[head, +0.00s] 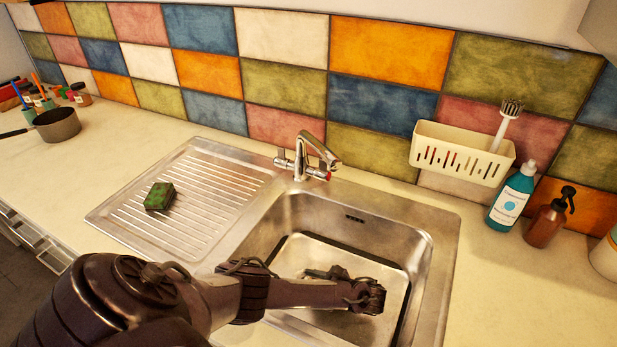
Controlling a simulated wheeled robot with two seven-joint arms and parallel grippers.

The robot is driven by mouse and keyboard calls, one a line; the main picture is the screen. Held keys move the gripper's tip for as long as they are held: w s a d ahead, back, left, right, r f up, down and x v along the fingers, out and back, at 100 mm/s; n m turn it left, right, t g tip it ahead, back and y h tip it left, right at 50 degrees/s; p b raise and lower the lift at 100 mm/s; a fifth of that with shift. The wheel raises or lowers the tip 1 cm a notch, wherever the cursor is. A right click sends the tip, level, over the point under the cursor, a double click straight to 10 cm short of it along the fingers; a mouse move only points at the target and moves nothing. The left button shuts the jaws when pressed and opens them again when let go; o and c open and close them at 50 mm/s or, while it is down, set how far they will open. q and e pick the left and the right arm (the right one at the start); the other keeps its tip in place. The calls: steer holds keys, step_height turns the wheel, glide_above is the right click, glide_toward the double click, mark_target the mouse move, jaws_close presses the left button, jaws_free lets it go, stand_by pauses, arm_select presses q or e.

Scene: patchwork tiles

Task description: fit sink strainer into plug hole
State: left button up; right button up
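The steel sink bowl (296,218) is at the lower middle of the head view. My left arm reaches in from the lower left, and my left gripper (366,294) is over the bowl. Its fingers are hidden or too dark to make out, so I cannot tell whether it is open or holds anything. No strainer shows. No plug hole shows either; my arm covers part of the bowl. My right gripper is not in view.
A pale, dark-edged rectangular panel (345,257), a tray or the bowl's floor, lies low in the bowl. The tap (303,158) stands behind. A green sponge (160,196) lies on the drainer (215,190). A caddy (462,153) and bottles (511,199) are right; a pan (57,125) left.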

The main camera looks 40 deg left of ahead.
arm_select(q)
step_height(320, 180, up, 9)
steer(key=p, duration=0.3)
steer(key=shift+f, duration=0.1)
step_height(320, 180, up, 11)
steer(key=p, duration=1.1)
